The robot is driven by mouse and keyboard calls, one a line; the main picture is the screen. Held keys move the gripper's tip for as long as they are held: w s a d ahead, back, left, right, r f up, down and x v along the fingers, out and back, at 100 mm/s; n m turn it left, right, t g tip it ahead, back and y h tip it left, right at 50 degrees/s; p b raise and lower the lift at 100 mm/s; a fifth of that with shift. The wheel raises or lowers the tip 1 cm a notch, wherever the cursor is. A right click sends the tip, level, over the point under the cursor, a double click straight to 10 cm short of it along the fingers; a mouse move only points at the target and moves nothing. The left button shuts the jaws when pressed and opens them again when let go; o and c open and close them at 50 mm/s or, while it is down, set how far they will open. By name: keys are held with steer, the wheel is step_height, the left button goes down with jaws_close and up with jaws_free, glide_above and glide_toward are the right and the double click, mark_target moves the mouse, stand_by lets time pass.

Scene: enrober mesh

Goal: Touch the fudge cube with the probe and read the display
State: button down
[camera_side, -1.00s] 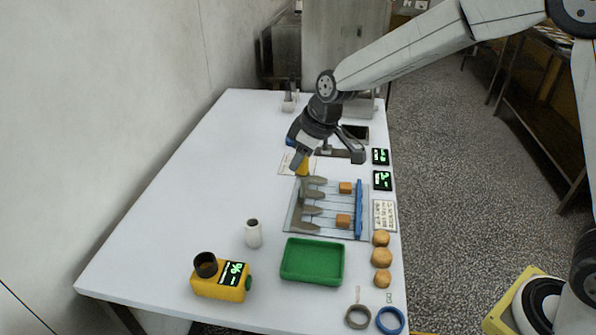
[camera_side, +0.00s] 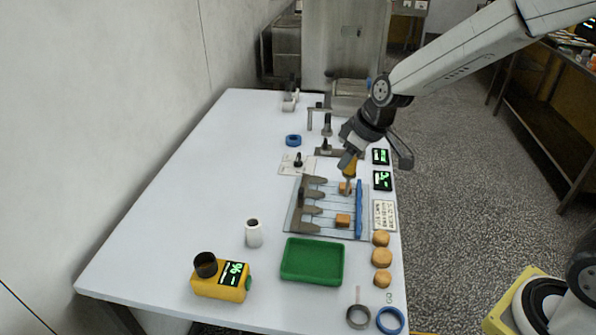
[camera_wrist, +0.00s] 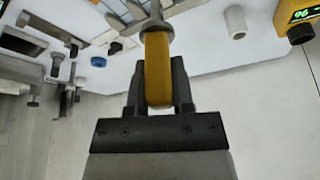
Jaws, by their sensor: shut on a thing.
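My gripper (camera_side: 352,150) is shut on the probe (camera_side: 349,167), held by its yellow handle. In the wrist view the yellow handle (camera_wrist: 157,65) sits between the jaws, its metal shaft pointing away. One fudge cube (camera_side: 344,188) lies on the wire mesh right below the probe; I cannot tell whether the tip touches it. A second brown cube (camera_side: 342,221) lies nearer the front of the mesh. Two small black displays with green figures, a far one (camera_side: 381,157) and a near one (camera_side: 382,180), stand at the table's right edge; their figures are too small to read.
Grey wedges (camera_side: 312,210) and a blue bar (camera_side: 360,208) flank the mesh. A green tray (camera_side: 312,262), white cup (camera_side: 254,233), yellow meter (camera_side: 220,280), several round brown pieces (camera_side: 382,257) and two rings (camera_side: 390,320) stand in front. The table's left side is clear.

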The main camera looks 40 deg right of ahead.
mark_target(350, 176)
steer(key=shift+f, duration=0.1)
steer(key=shift+f, duration=2.95)
steer(key=shift+f, duration=0.4)
steer(key=shift+r, duration=0.1)
stand_by(1.0)
steer(key=shift+r, duration=3.9)
